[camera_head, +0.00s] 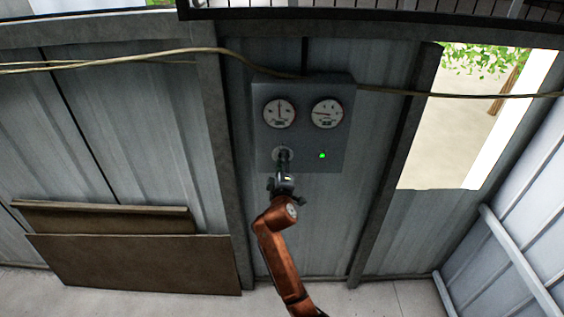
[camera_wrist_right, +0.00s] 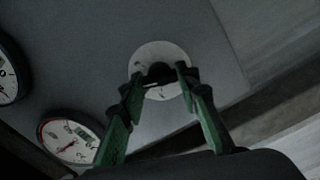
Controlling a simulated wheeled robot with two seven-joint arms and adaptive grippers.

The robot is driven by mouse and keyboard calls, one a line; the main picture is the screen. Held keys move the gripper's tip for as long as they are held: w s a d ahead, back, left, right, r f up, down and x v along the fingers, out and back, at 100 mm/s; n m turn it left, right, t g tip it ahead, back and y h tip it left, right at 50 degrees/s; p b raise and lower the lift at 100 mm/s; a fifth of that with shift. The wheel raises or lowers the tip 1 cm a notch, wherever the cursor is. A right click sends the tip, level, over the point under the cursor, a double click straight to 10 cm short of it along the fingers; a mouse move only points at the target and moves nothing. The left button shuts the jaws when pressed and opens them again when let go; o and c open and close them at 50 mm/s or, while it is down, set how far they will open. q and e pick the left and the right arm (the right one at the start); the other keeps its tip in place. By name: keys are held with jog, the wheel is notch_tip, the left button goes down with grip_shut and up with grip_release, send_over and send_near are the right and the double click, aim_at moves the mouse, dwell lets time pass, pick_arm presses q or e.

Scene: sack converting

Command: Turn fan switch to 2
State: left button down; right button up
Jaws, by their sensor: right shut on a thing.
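The fan switch is a dark knob on a round pale dial plate (camera_head: 276,153) at the lower left of a grey control box (camera_head: 302,133). My right gripper (camera_head: 283,158) reaches up to it from below and covers most of the knob. In the right wrist view the two green-sided fingers of the right gripper (camera_wrist_right: 158,82) are closed on the dark knob (camera_wrist_right: 160,71), in the middle of the pale plate (camera_wrist_right: 150,54). The dial marks are too small to read. My left gripper is not in view.
Two round gauges, left (camera_head: 280,113) and right (camera_head: 327,114), sit above the switch. A green light (camera_head: 322,155) is lit to its right. A cable (camera_head: 400,93) runs across the wall. Brown boards (camera_head: 130,262) lean at lower left. A window opening (camera_head: 470,130) is at right.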

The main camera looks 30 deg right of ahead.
jog(key=shift+f, duration=0.1)
jog(key=o, duration=1.2)
jog(key=shift+s+a, duration=0.1)
jog(key=v, duration=1.1)
jog(key=shift+s+a, duration=0.1)
jog(key=shift+s, duration=0.25)
